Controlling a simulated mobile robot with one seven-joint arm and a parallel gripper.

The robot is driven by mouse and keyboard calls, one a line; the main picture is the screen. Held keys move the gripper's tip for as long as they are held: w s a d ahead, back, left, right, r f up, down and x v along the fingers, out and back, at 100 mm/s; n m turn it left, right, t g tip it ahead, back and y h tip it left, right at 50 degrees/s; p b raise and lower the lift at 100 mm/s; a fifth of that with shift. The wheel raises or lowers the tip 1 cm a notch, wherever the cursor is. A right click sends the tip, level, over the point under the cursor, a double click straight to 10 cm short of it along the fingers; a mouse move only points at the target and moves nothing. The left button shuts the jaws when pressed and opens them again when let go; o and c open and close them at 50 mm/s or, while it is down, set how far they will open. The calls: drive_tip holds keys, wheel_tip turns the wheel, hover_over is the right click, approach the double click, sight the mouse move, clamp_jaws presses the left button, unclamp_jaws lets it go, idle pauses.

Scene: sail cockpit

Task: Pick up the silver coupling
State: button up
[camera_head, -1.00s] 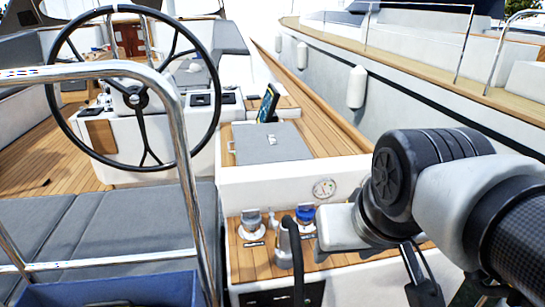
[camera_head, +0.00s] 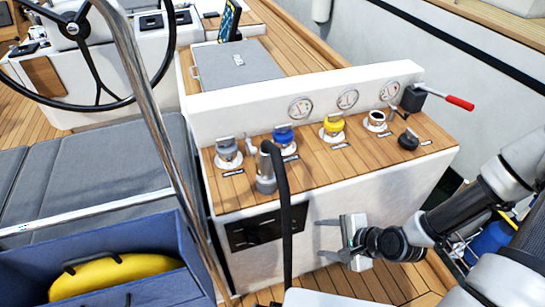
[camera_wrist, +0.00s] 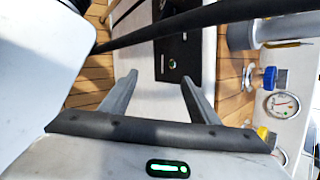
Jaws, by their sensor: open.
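The silver coupling (camera_head: 266,172) stands upright on the wood top of the white console, near its front edge, with a black hose (camera_head: 284,200) arching from it and down the console front. In the wrist view, a silver cylinder that looks like this coupling (camera_wrist: 241,36) lies at the upper right, with the hose (camera_wrist: 190,24) crossing the top. My gripper (camera_head: 322,239) is open and empty in front of the console face, below and to the right of the coupling, its fingers pointing left. Both fingers show in the wrist view (camera_wrist: 158,78), with nothing between them.
Grey (camera_head: 228,150), blue (camera_head: 284,137), yellow (camera_head: 333,126) and dark-topped (camera_head: 376,118) fittings line the console top. A red-handled lever (camera_head: 458,102) is at its right. A steel rail (camera_head: 150,120) and a blue bin (camera_head: 195,255) holding a yellow item (camera_head: 115,274) stand left.

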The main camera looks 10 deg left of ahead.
drive_tip(key=a+r+m+t+y, duration=0.2)
drive_tip(key=a+m+y, duration=0.25)
drive_tip(key=a, duration=0.35)
drive_tip(key=m+t+b, duration=0.2)
drive_tip(key=m+t, duration=0.5)
drive_tip(key=m, duration=0.4)
approach(268, 166)
drive_tip(key=shift+y, duration=0.35)
drive_tip(key=b+x, duration=0.5)
drive_tip(key=x, duration=0.4)
drive_tip(key=shift+w+a+f+b, duration=0.15)
drive_tip(key=shift+w+b, duration=0.15)
drive_tip(key=shift+b, duration=0.1)
drive_tip(key=shift+w+d+b+x, duration=0.1)
drive_tip(key=shift+b+x, duration=0.05)
drive_tip(key=shift+x, duration=0.9)
drive_tip(key=shift+w+d+b+x, duration=0.1)
drive_tip(key=shift+b+x, duration=0.1)
drive_tip(key=shift+x, duration=0.85)
drive_tip(key=shift+w+d+b+x, duration=0.1)
drive_tip(key=shift+d+b+x, duration=0.05)
drive_tip(key=shift+x, duration=0.9)
clamp_jaws()
wheel_tip(268, 166, up, 13)
drive_tip(key=p, duration=0.5)
drive_tip(key=shift+p, duration=0.4)
